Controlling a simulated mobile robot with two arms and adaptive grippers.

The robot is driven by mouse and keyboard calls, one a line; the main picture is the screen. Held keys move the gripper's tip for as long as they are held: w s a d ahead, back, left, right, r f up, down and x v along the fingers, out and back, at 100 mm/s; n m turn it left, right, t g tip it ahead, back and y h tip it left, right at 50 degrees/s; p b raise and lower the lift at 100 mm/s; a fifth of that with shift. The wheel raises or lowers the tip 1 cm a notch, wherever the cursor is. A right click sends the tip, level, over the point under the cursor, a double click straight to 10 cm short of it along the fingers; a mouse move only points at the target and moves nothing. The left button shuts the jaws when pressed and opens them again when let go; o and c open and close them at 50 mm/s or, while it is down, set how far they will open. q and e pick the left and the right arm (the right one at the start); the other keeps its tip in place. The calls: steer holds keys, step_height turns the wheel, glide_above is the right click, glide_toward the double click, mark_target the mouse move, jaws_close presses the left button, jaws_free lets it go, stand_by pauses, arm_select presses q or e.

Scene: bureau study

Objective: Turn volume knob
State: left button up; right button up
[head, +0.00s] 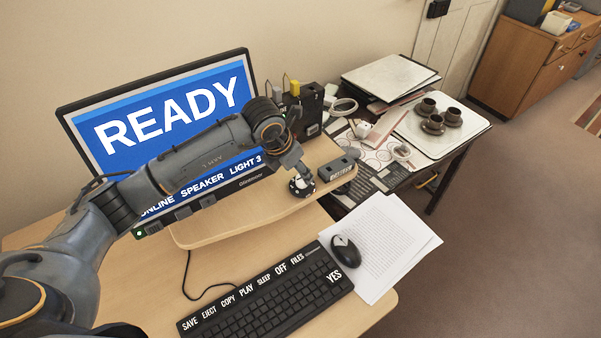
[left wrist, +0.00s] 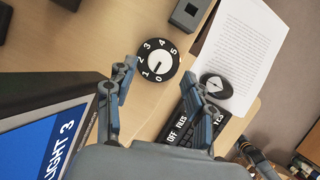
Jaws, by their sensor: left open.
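The volume knob (left wrist: 158,61) is a round black dial with white numbers and a white pointer, seen almost from above in the left wrist view. The pointer lies toward the low numbers, near 0. In the head view the knob (head: 301,187) shows at the right of the light wooden shelf. My left gripper (left wrist: 158,73) is open, its two fingers apart on either side of the knob; I cannot tell whether they touch it. In the head view the gripper (head: 296,174) hangs just above the knob, partly hiding it.
The monitor (head: 160,115) reading READY stands behind my left arm. A small grey switch box (head: 336,169) sits right of the knob. The keyboard (head: 265,300), mouse (head: 345,251) and papers (head: 390,240) lie in front. Cups (head: 432,122) stand on the side table.

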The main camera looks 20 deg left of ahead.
mark_target(300, 179)
arm_select(q)
steer(key=shift+x, duration=1.95)
